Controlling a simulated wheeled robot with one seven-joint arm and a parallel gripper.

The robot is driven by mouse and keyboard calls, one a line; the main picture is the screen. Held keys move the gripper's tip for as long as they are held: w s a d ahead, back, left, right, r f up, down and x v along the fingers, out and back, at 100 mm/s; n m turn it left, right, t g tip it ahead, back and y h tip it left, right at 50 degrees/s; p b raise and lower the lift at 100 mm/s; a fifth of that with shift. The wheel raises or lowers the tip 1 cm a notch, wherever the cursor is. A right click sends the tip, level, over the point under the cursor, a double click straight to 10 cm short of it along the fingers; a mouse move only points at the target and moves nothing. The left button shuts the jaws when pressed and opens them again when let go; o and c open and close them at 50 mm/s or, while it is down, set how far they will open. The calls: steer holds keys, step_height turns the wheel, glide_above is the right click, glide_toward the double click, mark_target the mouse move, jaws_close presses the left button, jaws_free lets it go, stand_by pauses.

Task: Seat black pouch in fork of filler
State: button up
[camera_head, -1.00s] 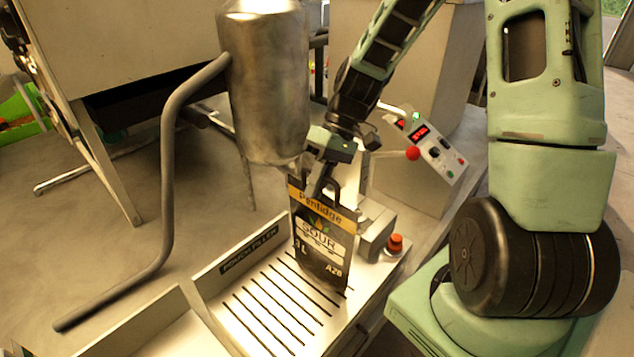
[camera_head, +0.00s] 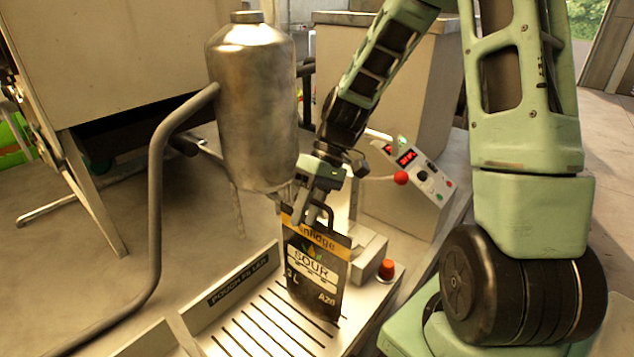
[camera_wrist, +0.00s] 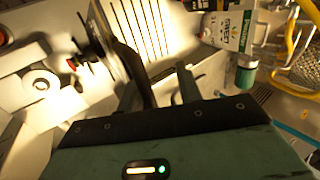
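The black pouch (camera_head: 318,283), with an orange band and a "SOUR" label, is upright under the filler's tank (camera_head: 255,115), over the slotted tray (camera_head: 262,322). I cannot tell whether its bottom touches the tray. My gripper (camera_head: 312,208) is at the pouch's top edge, one finger in front of the orange band and a dark loop beside it. In the wrist view my fingers (camera_wrist: 168,88) stand apart with a bright gap between them. The pouch shows there nearly edge-on (camera_wrist: 101,24). The fork is hidden behind the gripper and pouch top, so I cannot tell whether the pouch is in it.
A control box with a red knob (camera_head: 401,178) and a lit display stands behind right. An orange-red button (camera_head: 386,269) is on the filler's base, right of the pouch. A bent grey pipe (camera_head: 156,200) runs down on the left. In the wrist view a white "SWEET" pouch (camera_wrist: 228,32) stands apart.

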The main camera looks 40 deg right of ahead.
steer(key=b+v, duration=0.2)
steer(key=v, duration=1.4)
steer(key=shift+d+r+b, duration=0.25)
steer(key=shift+r+b, duration=0.05)
steer(key=shift+r, duration=0.05)
steer(key=shift+w, duration=0.1)
steer(key=s+a+f+n+g+h+b, duration=0.1)
steer(key=s+a+f+h, duration=0.2)
steer(key=a, duration=0.6)
steer(key=s+a+f+n+h+b, duration=0.1)
steer(key=s+a+f, duration=0.3)
steer(key=a, duration=0.5)
steer(key=s+a+f+n+t+h, duration=0.1)
steer(key=s+a+f, duration=0.2)
steer(key=s, duration=0.3)
steer(key=s+a+f+n+t+h+b, duration=0.1)
steer(key=s+a+f+n, duration=0.1)
steer(key=s+a+f, duration=0.2)
steer(key=shift+s+a+f+n+b, duration=0.3)
steer(key=shift+s+a, duration=0.6)
steer(key=shift+a, duration=0.15)
steer(key=shift+c, duration=0.3)
